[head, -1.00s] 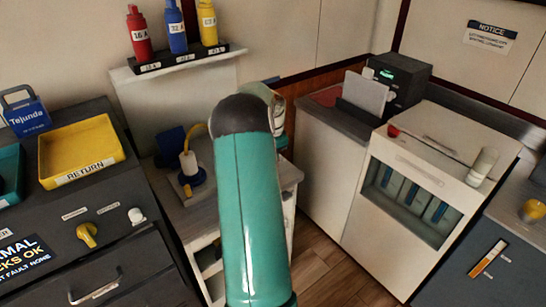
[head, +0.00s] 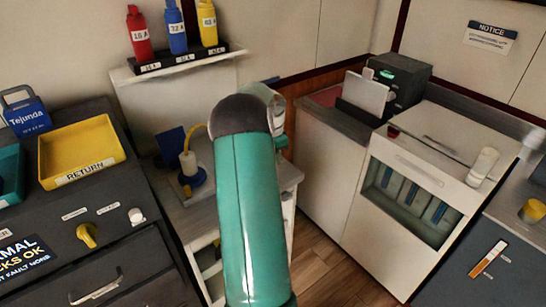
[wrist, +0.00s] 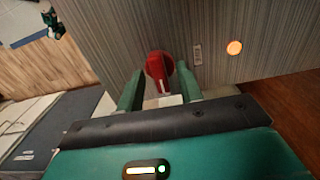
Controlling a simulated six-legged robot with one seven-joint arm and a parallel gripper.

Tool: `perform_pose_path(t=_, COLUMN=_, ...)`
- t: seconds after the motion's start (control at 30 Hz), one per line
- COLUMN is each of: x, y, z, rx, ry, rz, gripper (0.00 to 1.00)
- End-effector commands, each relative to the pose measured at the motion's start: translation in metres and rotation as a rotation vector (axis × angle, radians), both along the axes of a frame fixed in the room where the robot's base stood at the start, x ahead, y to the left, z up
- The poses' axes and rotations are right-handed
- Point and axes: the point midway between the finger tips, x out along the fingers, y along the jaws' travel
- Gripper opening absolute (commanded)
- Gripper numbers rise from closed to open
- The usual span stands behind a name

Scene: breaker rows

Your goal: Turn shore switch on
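A red rotary knob (wrist: 159,69) with a white pointer mark sits on a grey ribbed panel (wrist: 110,30) in the wrist view. A small label (wrist: 197,54) is beside it, too small to read, so I cannot confirm that this is the shore switch. A round lamp (wrist: 235,47) glows orange to the right of the label. My gripper (wrist: 161,77) is open, with its two green fingers apart on either side of the knob. I cannot tell whether they touch it. In the head view my arm hides the gripper and the knob.
A dark cabinet with a yellow knob (head: 87,234) and a yellow RETURN tray (head: 80,150) stands at left. A white unit (head: 420,180) stands at right. Brown floor (head: 318,265) shows between the cabinets.

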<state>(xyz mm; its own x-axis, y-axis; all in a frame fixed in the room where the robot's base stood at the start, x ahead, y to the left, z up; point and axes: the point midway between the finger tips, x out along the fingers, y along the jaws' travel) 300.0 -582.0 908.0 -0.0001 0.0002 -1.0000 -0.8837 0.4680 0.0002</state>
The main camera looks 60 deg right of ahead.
Motion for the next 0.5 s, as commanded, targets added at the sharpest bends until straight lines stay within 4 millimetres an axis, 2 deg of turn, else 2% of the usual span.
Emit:
perform_pose_path(t=0.17, x=0.001, y=-0.001, z=0.022, rx=-0.003, ry=-0.002, rz=0.001, gripper=0.36)
perform_pose_path(t=0.5, x=0.001, y=-0.001, z=0.096, rx=-0.005, ry=-0.002, rz=0.000, gripper=0.36)
